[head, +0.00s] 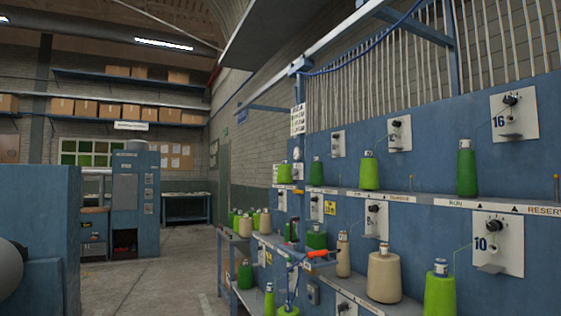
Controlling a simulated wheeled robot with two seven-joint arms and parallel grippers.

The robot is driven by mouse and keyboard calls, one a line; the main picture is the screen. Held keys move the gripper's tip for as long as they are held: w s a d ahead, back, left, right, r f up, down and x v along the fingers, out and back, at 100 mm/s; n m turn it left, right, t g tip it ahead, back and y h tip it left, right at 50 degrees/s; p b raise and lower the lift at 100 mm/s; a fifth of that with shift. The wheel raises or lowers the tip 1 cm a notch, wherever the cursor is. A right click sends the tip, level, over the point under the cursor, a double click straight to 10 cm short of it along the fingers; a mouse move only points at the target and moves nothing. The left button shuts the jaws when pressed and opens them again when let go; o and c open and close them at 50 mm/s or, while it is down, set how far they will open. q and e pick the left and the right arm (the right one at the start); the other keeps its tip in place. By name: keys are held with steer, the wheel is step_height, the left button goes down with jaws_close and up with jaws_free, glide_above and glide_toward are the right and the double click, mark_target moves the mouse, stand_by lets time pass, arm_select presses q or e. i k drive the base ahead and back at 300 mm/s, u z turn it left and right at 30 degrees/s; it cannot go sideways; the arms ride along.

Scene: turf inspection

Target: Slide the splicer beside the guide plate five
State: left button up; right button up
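An orange-tipped tool (317,253), perhaps the splicer, shows small at the middle right, by the lower shelf. A blue line runs near it; I cannot tell what carries it. White guide plates with black knobs are fixed to the blue rack. One reads 16 (513,128), one reads 10 (485,258), and one looks like 8 (376,231). Other plates, such as the lower one (346,307), are too small or cut off to read. I cannot make out a plate marked five. Neither of my grippers is in view.
The blue rack (540,165) fills the right side, with green and beige yarn cones on its shelves, including a big beige cone (384,278). A blue cabinet (135,200) stands at the back left. The concrete floor (160,285) between is clear.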

mark_target(296, 248)
steer(key=u, duration=0.5)
steer(key=i, duration=1.5)
steer(key=z, duration=0.55)
steer(key=i, duration=0.8)
steer(key=z, duration=0.7)
